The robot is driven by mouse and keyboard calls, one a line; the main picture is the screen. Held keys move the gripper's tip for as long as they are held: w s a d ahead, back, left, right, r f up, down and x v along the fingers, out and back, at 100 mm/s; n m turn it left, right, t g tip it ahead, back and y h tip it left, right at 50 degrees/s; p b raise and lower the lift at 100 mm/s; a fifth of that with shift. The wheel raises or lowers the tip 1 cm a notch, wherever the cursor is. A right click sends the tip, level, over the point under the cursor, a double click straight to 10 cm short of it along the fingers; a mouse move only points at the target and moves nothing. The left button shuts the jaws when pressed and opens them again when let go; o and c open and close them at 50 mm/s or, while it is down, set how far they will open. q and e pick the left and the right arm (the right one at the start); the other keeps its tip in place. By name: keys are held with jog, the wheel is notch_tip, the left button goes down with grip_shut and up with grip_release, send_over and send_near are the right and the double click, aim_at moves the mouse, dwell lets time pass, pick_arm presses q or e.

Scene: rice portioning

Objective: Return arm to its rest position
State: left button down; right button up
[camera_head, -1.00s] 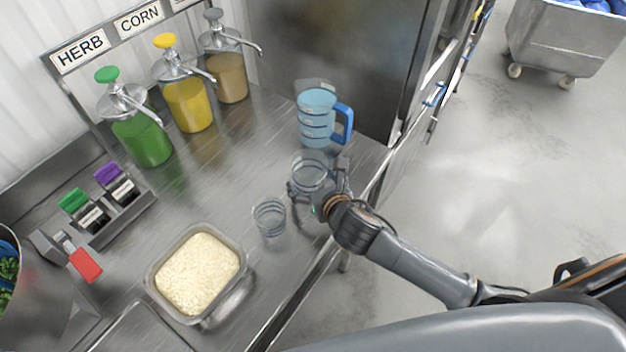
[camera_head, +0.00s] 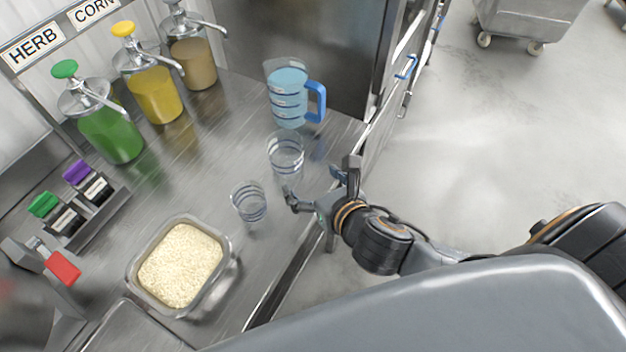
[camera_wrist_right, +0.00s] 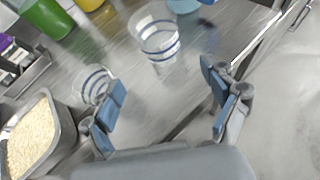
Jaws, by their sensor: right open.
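My right gripper (camera_head: 322,182) is open and empty at the front edge of the steel counter. Its two spread fingers also show in the right wrist view (camera_wrist_right: 168,112), with nothing between them. A clear measuring cup with dark bands (camera_head: 286,154) stands on the counter just beyond the gripper, apart from it. It also shows in the right wrist view (camera_wrist_right: 157,42). A smaller clear banded cup (camera_head: 249,203) stands to the left of the gripper. My left gripper is not in view.
A blue-handled jug of water (camera_head: 288,94) stands farther back. A tub of rice (camera_head: 228,262) sits at the front left. Pump bottles, green (camera_head: 112,137), yellow (camera_head: 156,98) and brown (camera_head: 192,62), line the back. Open floor (camera_head: 480,150) lies to the right.

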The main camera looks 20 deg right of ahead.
dwell(0.5)
jog(key=s+d+f+m+g, duration=0.2)
jog(key=s+f+m+g, duration=0.15)
jog(key=m, duration=0.75)
jog(key=s+d+f+m+g+h, duration=0.1)
jog(key=s+d+f+m+g, duration=0.3)
jog(key=m, duration=0.8)
jog(key=s+a+f+m+g, duration=0.1)
jog(key=s+f+m, duration=0.2)
jog(key=s+m, duration=0.55)
notch_tip(320, 180, down, 27)
jog(key=m+g, duration=0.2)
jog(key=m, duration=0.1)
jog(key=s+d+f+b, duration=0.1)
jog(key=s+d+f, duration=0.2)
jog(key=s+f, duration=1.2)
jog(key=shift+f+g, duration=0.45)
jog(key=shift+f, duration=0.35)
jog(key=shift+d, duration=0.1)
